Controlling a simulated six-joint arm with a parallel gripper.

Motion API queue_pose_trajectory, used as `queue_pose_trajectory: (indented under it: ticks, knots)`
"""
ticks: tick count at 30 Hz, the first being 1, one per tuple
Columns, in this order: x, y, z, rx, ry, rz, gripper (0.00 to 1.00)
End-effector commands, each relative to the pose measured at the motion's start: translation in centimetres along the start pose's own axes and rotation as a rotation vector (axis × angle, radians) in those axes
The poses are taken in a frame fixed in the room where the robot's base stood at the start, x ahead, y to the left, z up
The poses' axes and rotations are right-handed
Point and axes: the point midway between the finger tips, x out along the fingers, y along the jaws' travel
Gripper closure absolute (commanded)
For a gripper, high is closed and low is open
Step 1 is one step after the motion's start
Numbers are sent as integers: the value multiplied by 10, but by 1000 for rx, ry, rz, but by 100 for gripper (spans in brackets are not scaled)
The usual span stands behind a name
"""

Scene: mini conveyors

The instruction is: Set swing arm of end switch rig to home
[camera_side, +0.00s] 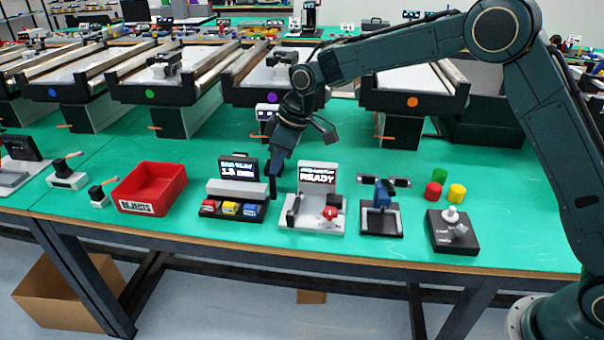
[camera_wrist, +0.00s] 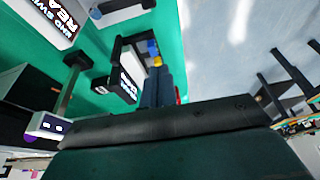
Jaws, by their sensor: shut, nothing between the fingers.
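The end switch rig (camera_side: 300,224) is a pale grey unit on the bench with a small screen (camera_side: 317,178) that reads READY. A red knob (camera_side: 330,212) stands at its front right and a dark upright piece (camera_side: 293,210) at its left. I cannot tell clearly which part is the swing arm or how it is set. In the wrist view the rig's screen (camera_wrist: 52,18) is cut off at the top left. My gripper (camera_side: 277,168) is shut and empty, pointing down, left of and apart from the rig; its fingers also show in the wrist view (camera_wrist: 157,78).
Left of the rig is a display unit (camera_side: 231,188) with red, yellow and blue blocks. Further left is a red bin (camera_side: 150,186). Right are a black stand (camera_side: 381,221), a dark box with a joystick-like knob (camera_side: 452,232) and coloured cylinders (camera_side: 433,190). Conveyors (camera_side: 180,88) stand behind.

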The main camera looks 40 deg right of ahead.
Motion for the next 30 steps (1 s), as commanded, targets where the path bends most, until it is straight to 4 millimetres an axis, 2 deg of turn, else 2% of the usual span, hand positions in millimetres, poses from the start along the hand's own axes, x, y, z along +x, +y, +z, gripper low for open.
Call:
queue_pose_trajectory:
  ticks: [6, 20, 25, 30]
  knots:
    - [29, 0, 10, 0, -1, 0, 100]
    - [41, 0, 12, 1, 1, 0, 100]
    - [55, 0, 12, 0, 0, 0, 100]
    - [78, -1, 13, 1, -1, 0, 100]
